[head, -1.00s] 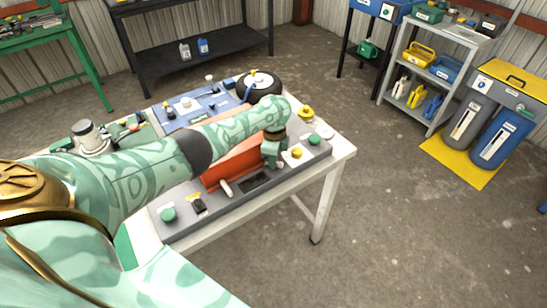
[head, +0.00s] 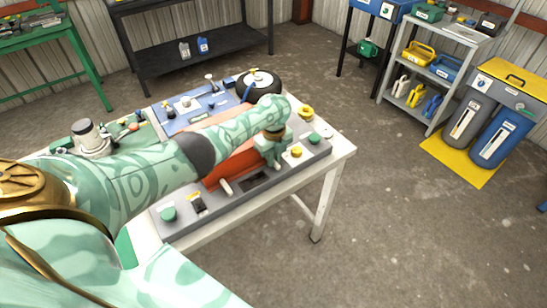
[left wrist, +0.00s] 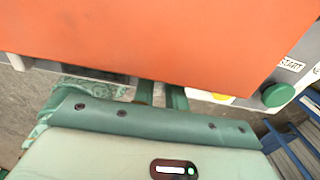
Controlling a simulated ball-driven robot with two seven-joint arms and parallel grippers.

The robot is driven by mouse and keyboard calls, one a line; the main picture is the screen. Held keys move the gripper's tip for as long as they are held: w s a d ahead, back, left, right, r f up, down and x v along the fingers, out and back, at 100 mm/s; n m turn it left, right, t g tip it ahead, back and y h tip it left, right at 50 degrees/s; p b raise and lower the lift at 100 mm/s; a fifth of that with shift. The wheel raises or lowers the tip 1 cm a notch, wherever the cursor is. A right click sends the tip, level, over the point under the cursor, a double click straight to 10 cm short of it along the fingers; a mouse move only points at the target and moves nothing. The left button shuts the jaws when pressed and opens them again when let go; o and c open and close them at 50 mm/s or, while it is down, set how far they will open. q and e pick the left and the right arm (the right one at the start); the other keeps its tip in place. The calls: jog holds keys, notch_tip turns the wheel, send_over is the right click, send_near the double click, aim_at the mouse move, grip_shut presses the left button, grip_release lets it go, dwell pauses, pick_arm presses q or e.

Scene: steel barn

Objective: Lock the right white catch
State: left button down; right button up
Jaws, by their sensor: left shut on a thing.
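An orange box-like cover (head: 229,168) sits on a grey base panel (head: 190,222) on the table. The left white catch (head: 225,186) shows as a pale lever at the cover's front. My left gripper (head: 276,160) is at the right part of the cover's front edge, shut on what appears to be the right white catch, which is mostly hidden by the fingers. My right gripper is not in view.
A yellow button (head: 296,152) and a green button (head: 314,138) stand just right of my gripper. A black switch (head: 198,203) and a green knob (head: 168,214) are at the front left.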

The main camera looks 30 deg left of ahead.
pick_arm(q)
jog(key=shift+d, duration=0.1)
dwell(0.4)
jog(key=c, duration=1.7)
grip_release()
notch_tip(320, 180, up, 16)
jog(key=p, duration=0.8)
jog(key=shift+r, duration=0.15)
